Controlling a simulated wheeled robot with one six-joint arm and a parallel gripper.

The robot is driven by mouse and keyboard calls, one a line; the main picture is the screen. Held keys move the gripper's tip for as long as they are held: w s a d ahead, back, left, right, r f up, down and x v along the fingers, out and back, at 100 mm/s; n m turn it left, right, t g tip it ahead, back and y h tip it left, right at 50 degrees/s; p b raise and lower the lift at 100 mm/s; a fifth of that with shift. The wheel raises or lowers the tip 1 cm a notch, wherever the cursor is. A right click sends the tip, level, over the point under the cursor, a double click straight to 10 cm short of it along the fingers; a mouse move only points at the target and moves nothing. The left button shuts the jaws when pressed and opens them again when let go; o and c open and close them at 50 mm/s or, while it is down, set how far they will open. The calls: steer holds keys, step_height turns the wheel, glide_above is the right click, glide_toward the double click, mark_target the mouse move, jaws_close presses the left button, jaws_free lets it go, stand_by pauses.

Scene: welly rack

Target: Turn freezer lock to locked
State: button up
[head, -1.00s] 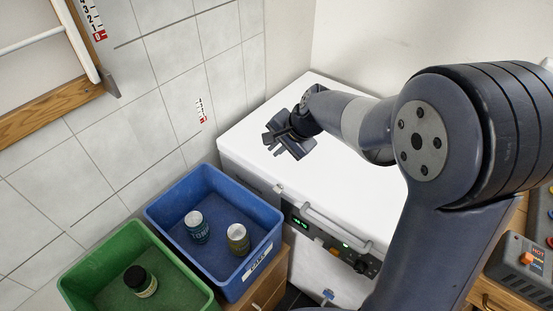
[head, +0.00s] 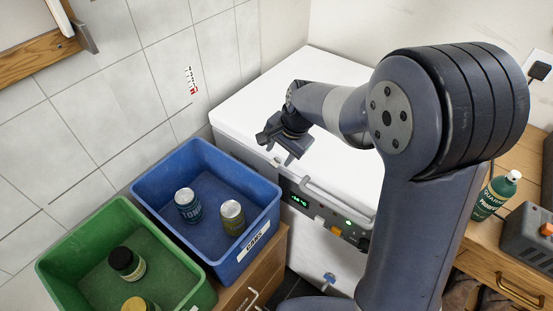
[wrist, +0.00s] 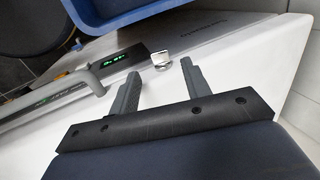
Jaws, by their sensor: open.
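The white chest freezer (head: 330,72) stands in the corner, with a dark control panel (head: 297,199) and a grey handle bar on its front. A small silver piece, which looks like the lock (wrist: 161,58), sits near the panel's lit green display in the wrist view. It also shows small at the freezer's front edge in the head view (head: 274,162). I cannot tell which way it is turned. My gripper (head: 280,150) is open and empty near that front edge. In the wrist view its two fingers (wrist: 160,72) point towards the silver piece, which appears between their tips, apart from both.
A blue bin (head: 168,208) with two cans stands beside the freezer's front left, close to my gripper. A green bin (head: 70,240) with jars is further left. A wooden bench (head: 500,255) with a green bottle (head: 495,195) is at right. The freezer lid is clear.

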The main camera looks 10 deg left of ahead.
mark_target(274, 163)
steer(key=shift+x, duration=2.05)
steer(key=shift+c, duration=0.4)
steer(key=c, duration=0.9)
steer(key=shift+r+p, duration=0.15)
steer(key=shift+p, duration=0.15)
